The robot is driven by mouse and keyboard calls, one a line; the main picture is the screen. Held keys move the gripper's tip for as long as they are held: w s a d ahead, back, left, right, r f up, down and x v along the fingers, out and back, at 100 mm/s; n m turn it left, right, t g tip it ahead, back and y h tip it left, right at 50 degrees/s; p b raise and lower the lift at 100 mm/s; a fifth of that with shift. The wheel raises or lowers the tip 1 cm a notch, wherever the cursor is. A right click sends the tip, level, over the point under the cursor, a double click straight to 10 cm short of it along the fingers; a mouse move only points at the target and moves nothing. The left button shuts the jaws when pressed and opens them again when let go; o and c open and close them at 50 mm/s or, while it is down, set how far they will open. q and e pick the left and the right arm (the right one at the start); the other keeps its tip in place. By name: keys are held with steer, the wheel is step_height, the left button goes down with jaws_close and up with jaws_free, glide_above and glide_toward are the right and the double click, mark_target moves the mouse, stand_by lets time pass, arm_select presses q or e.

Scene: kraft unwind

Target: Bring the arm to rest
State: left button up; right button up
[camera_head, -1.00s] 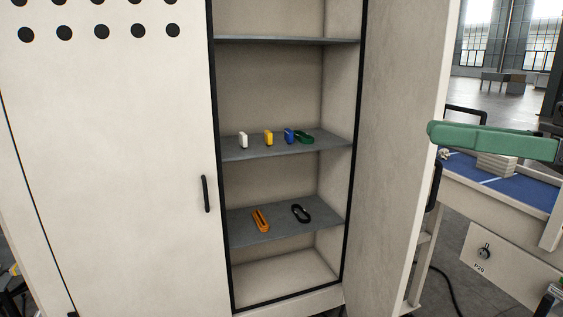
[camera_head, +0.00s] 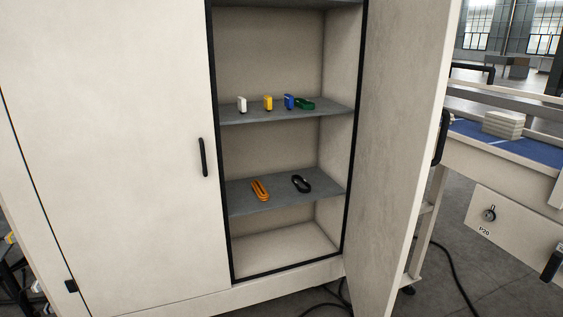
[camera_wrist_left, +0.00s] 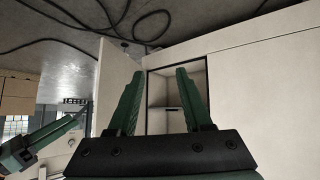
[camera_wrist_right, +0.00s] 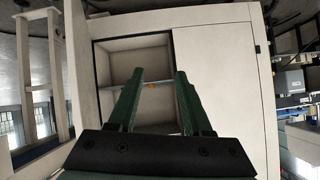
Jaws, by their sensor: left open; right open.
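My left gripper (camera_wrist_left: 158,102) is open and empty in the left wrist view, its two green fingers apart and pointing toward the open cabinet. My right gripper (camera_wrist_right: 152,98) is open and empty in the right wrist view, with the cabinet's shelves behind its fingers. Neither gripper shows in the head view. A green arm part (camera_wrist_left: 40,140) shows at the left of the left wrist view. The cabinet (camera_head: 120,150) stands ahead with its right door (camera_head: 400,150) swung open and its left door shut.
The middle shelf (camera_head: 250,116) bears white, yellow, blue and green items. The lower shelf (camera_head: 240,198) bears an orange item (camera_head: 260,190) and a black loop (camera_head: 301,184). A blue-topped bench (camera_head: 480,135) stands right of the open door. Cables lie on the floor.

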steer(key=s+a+f+g+h+b, duration=0.1)
steer(key=s+f+h, duration=0.1)
steer(key=s+f, duration=0.65)
arm_select(q)
step_height(320, 180, up, 13)
steer(key=s+a+p, duration=0.1)
steer(key=a+p, duration=0.1)
steer(key=p, duration=1.6)
steer(key=shift+s+a+f+n+y, duration=0.15)
steer(key=shift+a+n+y, duration=0.15)
steer(key=shift+a+y, duration=0.1)
arm_select(e)
step_height(320, 180, up, 14)
steer(key=s+d, duration=0.2)
steer(key=shift+d+r, duration=0.15)
steer(key=shift+d, duration=0.1)
arm_select(q)
steer(key=shift+d+f, duration=0.1)
steer(key=shift+d, duration=0.05)
arm_select(e)
steer(key=shift+s+d, duration=0.1)
steer(key=shift+d, duration=0.05)
